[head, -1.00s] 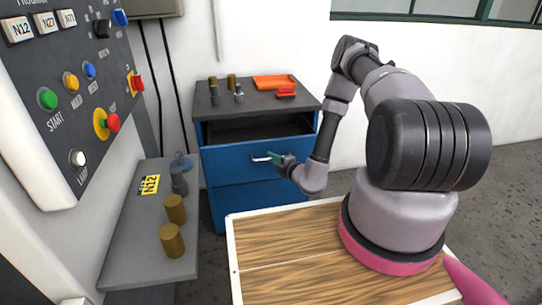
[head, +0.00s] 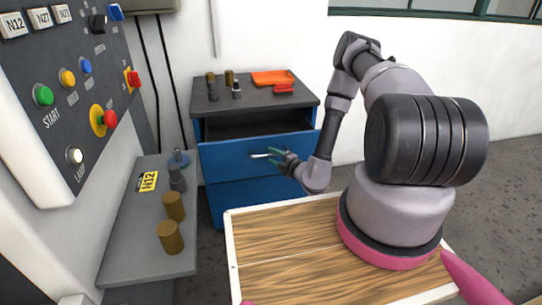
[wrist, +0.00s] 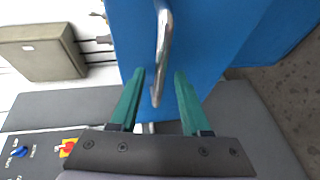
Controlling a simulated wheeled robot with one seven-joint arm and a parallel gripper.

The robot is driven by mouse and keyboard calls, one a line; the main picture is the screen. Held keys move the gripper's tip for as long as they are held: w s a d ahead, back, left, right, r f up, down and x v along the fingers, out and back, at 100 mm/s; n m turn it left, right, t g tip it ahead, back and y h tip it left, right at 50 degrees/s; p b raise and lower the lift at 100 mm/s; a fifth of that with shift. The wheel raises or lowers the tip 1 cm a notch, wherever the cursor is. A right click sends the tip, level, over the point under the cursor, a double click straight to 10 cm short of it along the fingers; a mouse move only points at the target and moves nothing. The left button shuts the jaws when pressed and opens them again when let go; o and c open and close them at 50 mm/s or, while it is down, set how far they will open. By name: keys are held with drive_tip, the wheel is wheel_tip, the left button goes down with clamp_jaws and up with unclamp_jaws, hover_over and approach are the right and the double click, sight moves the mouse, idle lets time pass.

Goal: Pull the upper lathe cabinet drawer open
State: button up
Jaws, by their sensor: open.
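The blue lathe cabinet (head: 235,200) stands behind the wooden platform. Its upper drawer (head: 222,160) is pulled out, with a dark gap behind its front. In the wrist view, the handle (wrist: 164,35) runs between the open fingertips (wrist: 160,73), apart from both fingers. The lower drawer (head: 250,195) looks closed.
Small cylinders (head: 229,78) and an orange tray (head: 272,78) are on the cabinet top. A grey shelf (head: 125,240) with brass cylinders (head: 171,237) and a control panel (head: 60,110) are at left. The wooden platform (head: 290,250) lies in front.

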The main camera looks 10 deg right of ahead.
drive_tip(key=v, duration=0.9)
drive_tip(key=a+r+n+g+y, duration=0.35)
drive_tip(key=r+n, duration=0.25)
drive_tip(key=r, duration=0.2)
drive_tip(key=a+r+n+g+y, duration=0.2)
drive_tip(key=r+n+y, duration=0.2)
drive_tip(key=r+n, duration=0.3)
drive_tip(key=a+r+n+g+y, duration=0.2)
drive_tip(key=a+r+n+y, duration=0.15)
drive_tip(key=r, duration=0.45)
drive_tip(key=s+a+r+n+g+h, duration=0.1)
drive_tip(key=s+a+r+n+g, duration=0.1)
drive_tip(key=s+r+n+g, duration=0.55)
drive_tip(key=s+d+r+n+t+h, duration=0.3)
drive_tip(key=s+d+r+n+h, duration=0.2)
drive_tip(key=r+n, duration=0.4)
drive_tip(key=s+d+r+n+t+h, duration=0.4)
drive_tip(key=s+d+r+n+h, duration=0.2)
drive_tip(key=r+n+h, duration=0.3)
drive_tip(key=d+r+n, duration=0.1)
drive_tip(key=n, duration=0.3)
drive_tip(key=shift+d, duration=0.25)
